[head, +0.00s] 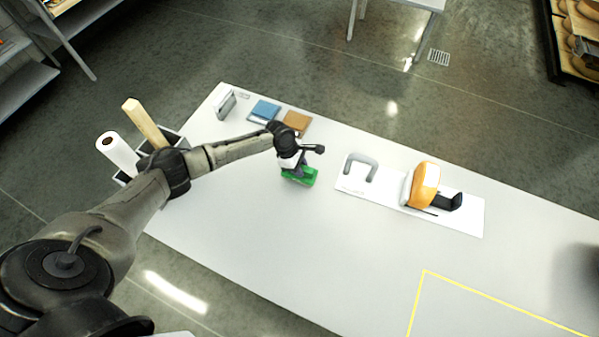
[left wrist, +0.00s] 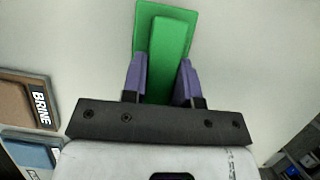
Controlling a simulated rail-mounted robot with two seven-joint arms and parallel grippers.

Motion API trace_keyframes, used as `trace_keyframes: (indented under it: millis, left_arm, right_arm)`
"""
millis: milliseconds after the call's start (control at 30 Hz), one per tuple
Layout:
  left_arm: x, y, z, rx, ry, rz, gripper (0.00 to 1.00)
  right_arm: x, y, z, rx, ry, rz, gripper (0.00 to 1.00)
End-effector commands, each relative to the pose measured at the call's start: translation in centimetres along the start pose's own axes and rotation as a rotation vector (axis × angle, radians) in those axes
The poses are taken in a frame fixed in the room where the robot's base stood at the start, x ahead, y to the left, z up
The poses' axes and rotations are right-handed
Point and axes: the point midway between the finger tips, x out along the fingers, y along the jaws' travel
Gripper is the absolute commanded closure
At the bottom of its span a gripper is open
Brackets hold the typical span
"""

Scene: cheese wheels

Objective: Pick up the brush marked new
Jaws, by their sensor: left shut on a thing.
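A green brush-like tool (head: 299,177) is at my left gripper on the white table. In the left wrist view the green tool (left wrist: 166,45) has a long raised handle over a wider flat base. My left gripper (head: 296,166) is shut on it, with the purple fingers (left wrist: 163,80) on both sides of the handle. I see no mark reading "new" on it. Its underside is hidden, so I cannot tell whether it touches the table. My right gripper is not in view.
A brown block (left wrist: 26,103) labelled BRINE and a blue one (head: 264,111) lie behind the gripper. The front table is clear.

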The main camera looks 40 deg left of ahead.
Motion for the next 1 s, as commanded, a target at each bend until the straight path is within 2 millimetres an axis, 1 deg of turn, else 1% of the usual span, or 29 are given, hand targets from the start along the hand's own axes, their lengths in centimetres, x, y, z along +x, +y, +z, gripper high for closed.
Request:
trace_keyframes:
  millis: [200,367,467,567,600,633,667,800,1000]
  left_arm:
    - [0.0,0.0,0.0,0.000,0.001,0.000,1.00]
    - [-0.1,0.0,0.0,0.001,0.001,0.001,1.00]
    - [-1.5,0.0,0.6,0.002,-0.002,0.002,1.00]
    - [-3.2,0.1,1.3,0.003,-0.002,0.004,1.00]
    - [-4.0,0.1,1.7,0.004,-0.001,0.003,1.00]
    - [-4.4,-0.1,2.2,0.006,-0.003,0.002,1.00]
    - [-4.3,-0.5,3.1,0.007,-0.005,-0.002,1.00]
    - [-4.9,-1.7,6.4,0.007,-0.004,0.000,1.00]
    - [-5.6,-3.1,10.3,0.005,-0.004,0.000,1.00]
  right_arm:
    - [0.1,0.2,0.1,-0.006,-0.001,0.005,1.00]
    - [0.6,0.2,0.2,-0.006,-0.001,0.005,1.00]
    - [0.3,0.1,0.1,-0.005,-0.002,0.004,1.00]
    - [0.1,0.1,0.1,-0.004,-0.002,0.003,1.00]
    - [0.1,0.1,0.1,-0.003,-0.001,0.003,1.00]
    - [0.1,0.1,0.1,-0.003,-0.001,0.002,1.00]
    - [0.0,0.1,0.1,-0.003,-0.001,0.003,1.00]
    - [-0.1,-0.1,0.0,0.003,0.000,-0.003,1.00]
    - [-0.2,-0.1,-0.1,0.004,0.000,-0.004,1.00]
